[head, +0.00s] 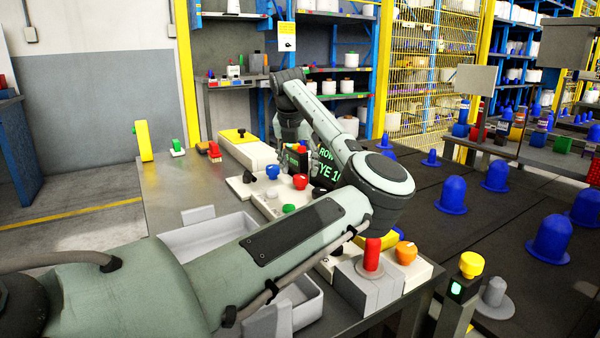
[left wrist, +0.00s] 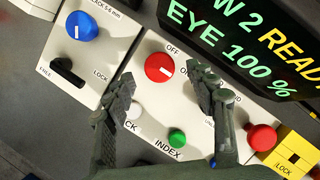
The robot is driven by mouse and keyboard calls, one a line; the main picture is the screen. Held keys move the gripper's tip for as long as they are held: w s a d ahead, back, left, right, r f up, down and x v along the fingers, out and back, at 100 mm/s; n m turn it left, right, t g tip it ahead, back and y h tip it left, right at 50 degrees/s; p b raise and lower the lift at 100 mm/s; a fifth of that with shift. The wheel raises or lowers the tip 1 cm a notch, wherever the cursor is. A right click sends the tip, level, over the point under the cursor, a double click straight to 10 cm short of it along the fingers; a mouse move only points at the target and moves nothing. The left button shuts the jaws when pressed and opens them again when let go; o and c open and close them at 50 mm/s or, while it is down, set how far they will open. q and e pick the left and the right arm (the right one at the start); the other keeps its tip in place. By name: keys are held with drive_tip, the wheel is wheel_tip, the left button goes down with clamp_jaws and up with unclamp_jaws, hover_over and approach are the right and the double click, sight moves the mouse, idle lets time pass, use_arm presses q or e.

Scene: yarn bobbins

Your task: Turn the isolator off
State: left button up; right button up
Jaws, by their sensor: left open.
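The isolator is likely the red round knob (left wrist: 159,67) on a white panel in the left wrist view, with OFF printed above it and a partly hidden label to its right. Its white mark points right, toward that partly hidden label, not at OFF. In the head view the red knob (head: 300,181) sits on the white panel beyond my forearm. My left gripper (left wrist: 164,84) is open and empty, its fingers on either side of the knob's lower part in the picture; contact cannot be told. In the head view this gripper (head: 292,135) hangs over the panel. My right gripper is not in view.
A blue knob (left wrist: 82,26) and a black lever (left wrist: 67,70) are left of it. A green button (left wrist: 177,138) marked INDEX is below, a red button (left wrist: 261,137) to the right. A dark display (left wrist: 245,35) stands close behind. A grey tray (head: 205,238) is nearer.

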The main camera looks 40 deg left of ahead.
sight(300, 182)
use_arm(q)
drive_tip(key=shift+x, duration=1.4)
drive_tip(key=c, duration=1.2)
drive_tip(key=shift+o, duration=0.2)
